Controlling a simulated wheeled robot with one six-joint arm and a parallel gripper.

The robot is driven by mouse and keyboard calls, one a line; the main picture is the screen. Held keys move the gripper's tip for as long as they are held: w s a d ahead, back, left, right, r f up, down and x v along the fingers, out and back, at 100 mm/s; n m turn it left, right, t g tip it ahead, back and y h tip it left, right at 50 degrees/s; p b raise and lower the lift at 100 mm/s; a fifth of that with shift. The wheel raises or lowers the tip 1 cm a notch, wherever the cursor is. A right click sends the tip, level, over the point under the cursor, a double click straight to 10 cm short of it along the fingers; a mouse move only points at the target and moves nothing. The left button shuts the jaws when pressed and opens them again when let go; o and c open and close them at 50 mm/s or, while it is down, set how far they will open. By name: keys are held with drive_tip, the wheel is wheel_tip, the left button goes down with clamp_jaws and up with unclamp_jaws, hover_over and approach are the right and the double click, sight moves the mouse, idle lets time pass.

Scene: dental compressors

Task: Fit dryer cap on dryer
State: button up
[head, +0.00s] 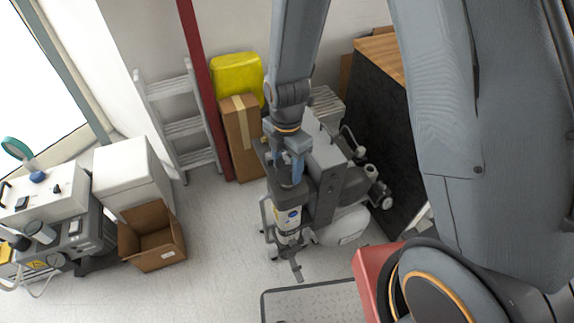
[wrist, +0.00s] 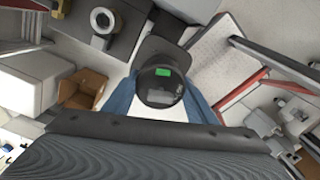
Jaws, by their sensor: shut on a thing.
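My gripper (head: 290,158) points down near the middle of the head view, its blue fingers shut on the dryer cap. In the wrist view the dryer cap (wrist: 158,92) is a dark round piece with a green label, between the blue fingers. In the head view the cap (head: 286,174) is a small dark shape. Below it stands the upright dryer (head: 288,217), a cylinder with a white, blue and yellow label. The cap appears above or at the dryer's top; I cannot tell whether they touch. The cap hides what lies beneath it in the wrist view.
A grey compressor unit (head: 330,178) stands close behind and right of the dryer. An open cardboard box (head: 160,257) and equipment cart (head: 55,240) are at left. A ladder (head: 180,128) leans at the back. A tread plate (head: 310,306) lies in front. Floor left of the dryer is clear.

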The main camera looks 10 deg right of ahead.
sight(287, 157)
drive_tip(key=shift+f, duration=0.25)
drive_tip(key=shift+f+b, duration=1)
drive_tip(key=shift+f, duration=0.55)
drive_tip(key=o, duration=1.2)
drive_tip(key=shift+r+b, duration=0.55)
drive_tip(key=shift+r, duration=3.35)
